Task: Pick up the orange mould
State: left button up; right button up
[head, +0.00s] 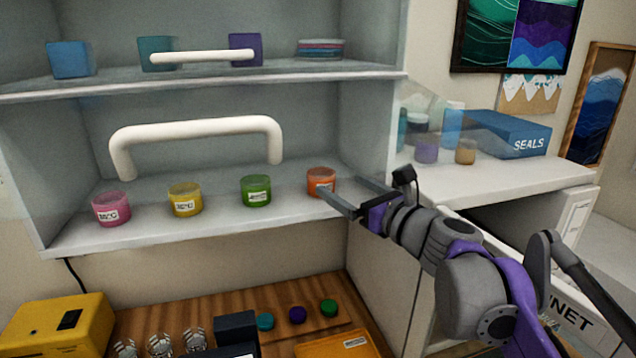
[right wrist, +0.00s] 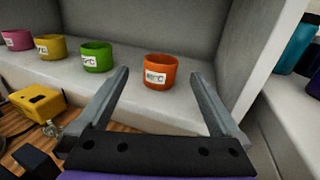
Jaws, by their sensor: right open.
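The orange mould (head: 321,181) is a small round cup with a white label. It stands upright at the right end of the lower shelf in the head view. In the right wrist view the orange mould (right wrist: 160,71) is ahead of the fingertips, roughly centred between them. My right gripper (head: 340,191) is open and empty, reaching in from the right; in the head view one finger overlaps the mould's near side. In the right wrist view the open fingers (right wrist: 158,76) point at the mould, and contact is not evident. My left gripper is not in view.
Green (head: 256,190), yellow (head: 185,199) and pink (head: 111,208) moulds stand in a row to the left on the lower shelf (head: 222,222). The cabinet side wall (right wrist: 262,60) is close to the right finger. A white handle (head: 195,129) crosses in front of the cabinet.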

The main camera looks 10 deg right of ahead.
jog(key=x, duration=0.7)
jog(key=shift+w+d+f+p, duration=0.1)
jog(key=shift+w+f+p, duration=0.15)
jog(key=shift+p, duration=0.15)
jog(key=shift+s+r, duration=0.1)
jog(key=shift+s, duration=0.05)
jog(key=shift+c, duration=1.1)
jog(key=c, duration=1.2)
